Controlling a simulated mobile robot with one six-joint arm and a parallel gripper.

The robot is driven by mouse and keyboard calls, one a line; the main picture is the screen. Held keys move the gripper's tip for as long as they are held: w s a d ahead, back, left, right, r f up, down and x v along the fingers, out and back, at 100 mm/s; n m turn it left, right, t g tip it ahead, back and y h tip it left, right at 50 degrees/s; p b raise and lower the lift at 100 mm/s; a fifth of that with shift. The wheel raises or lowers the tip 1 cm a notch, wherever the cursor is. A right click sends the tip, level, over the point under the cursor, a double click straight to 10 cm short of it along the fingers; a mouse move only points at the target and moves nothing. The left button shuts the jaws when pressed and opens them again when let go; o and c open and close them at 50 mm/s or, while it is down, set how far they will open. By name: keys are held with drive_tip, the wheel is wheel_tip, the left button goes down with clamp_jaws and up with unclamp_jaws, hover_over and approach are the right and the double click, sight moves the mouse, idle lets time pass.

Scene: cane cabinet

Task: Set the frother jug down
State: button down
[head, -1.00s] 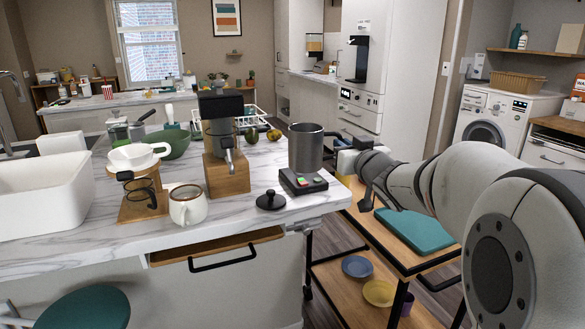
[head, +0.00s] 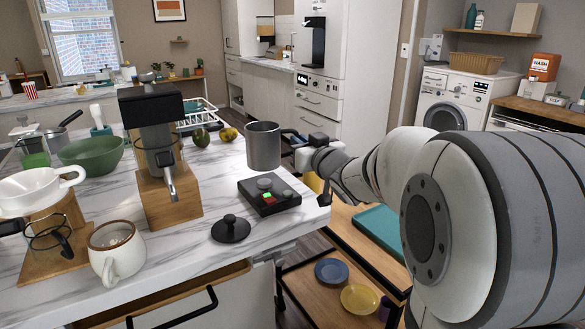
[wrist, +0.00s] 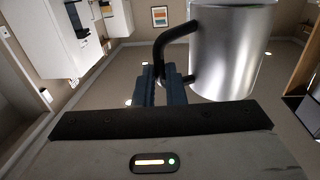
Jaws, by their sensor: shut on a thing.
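The frother jug is a plain metal cylinder (head: 263,148) with a black handle, seen upright in the head view. My gripper (head: 298,141) is to its right, shut on the handle. In the wrist view the jug (wrist: 230,48) is at the upper right, and my gripper's dark fingers (wrist: 163,84) close on the handle. The black frother base (head: 284,203), with red and green buttons and a round grey disc, sits on the marble counter near its right edge. The jug shows above and behind the base, apart from it, apparently in the air.
A black lid (head: 230,229) lies in front of the base. A wood-based coffee machine (head: 168,200) stands to the left, with a white mug (head: 116,258) in front. A wooden cart (head: 318,298) stands below on the right.

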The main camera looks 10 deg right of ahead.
wheel_tip(320, 180, down, 5)
drive_tip(key=shift+s+a+b, duration=0.1)
drive_tip(key=shift+a+b, duration=0.05)
drive_tip(key=shift+b, duration=0.55)
drive_tip(key=shift+r, duration=0.1)
drive_tip(key=c, duration=2)
unclamp_jaws()
drive_tip(key=shift+f, duration=0.25)
drive_tip(key=o, duration=0.5)
drive_tip(key=shift+r, duration=0.1)
